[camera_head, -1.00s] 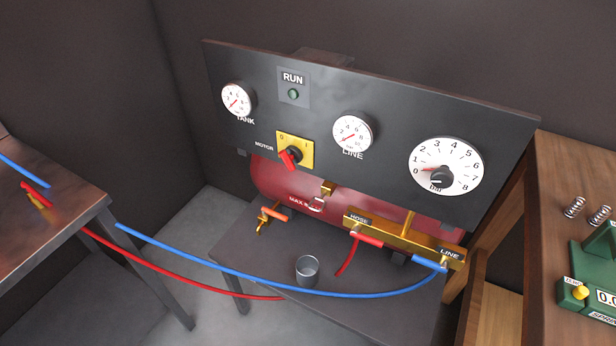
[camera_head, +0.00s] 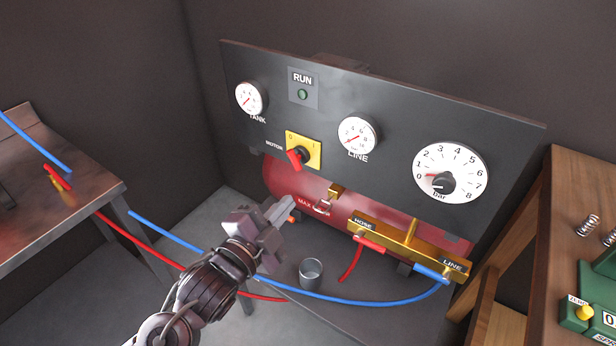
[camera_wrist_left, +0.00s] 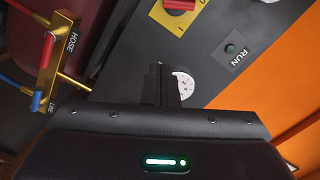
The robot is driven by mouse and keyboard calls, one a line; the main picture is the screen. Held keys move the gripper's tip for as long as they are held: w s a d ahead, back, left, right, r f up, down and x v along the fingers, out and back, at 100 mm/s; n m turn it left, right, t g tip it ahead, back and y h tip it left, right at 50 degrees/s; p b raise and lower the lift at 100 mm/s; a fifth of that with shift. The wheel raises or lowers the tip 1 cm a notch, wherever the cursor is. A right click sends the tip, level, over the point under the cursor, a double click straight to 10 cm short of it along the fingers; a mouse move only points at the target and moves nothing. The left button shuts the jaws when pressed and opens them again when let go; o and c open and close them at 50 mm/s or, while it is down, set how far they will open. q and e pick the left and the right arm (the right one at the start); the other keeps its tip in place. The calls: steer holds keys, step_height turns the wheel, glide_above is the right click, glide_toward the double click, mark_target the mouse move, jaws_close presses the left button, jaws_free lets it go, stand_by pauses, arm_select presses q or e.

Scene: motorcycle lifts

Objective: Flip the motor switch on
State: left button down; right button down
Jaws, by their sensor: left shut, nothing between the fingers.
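The motor switch is a red knob (camera_head: 295,160) on a yellow plate (camera_head: 315,158) marked 0 and 1, beside the word MOTOR on the black panel. Its red handle slants to the lower left. The RUN lamp (camera_head: 302,94) above it looks dark green, unlit. My left gripper (camera_head: 308,204) is shut and empty, below the switch and apart from it, in front of the red tank. In the left wrist view its closed fingers (camera_wrist_left: 160,68) point at the panel, with the red knob (camera_wrist_left: 180,4) cut off at the top edge. My right gripper is not in view.
Gauges sit on the panel (camera_head: 390,115). Below are a brass manifold (camera_head: 410,245) with red and blue hoses, and a metal cup (camera_head: 311,273). A table (camera_head: 85,205) stands left; a wooden bench (camera_head: 570,190) with a green device (camera_head: 596,300) stands right.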

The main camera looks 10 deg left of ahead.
mark_target(297, 158)
arm_select(q)
steer(key=shift+r, duration=0.15)
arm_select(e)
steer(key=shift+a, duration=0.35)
arm_select(q)
steer(key=shift+w, duration=0.1)
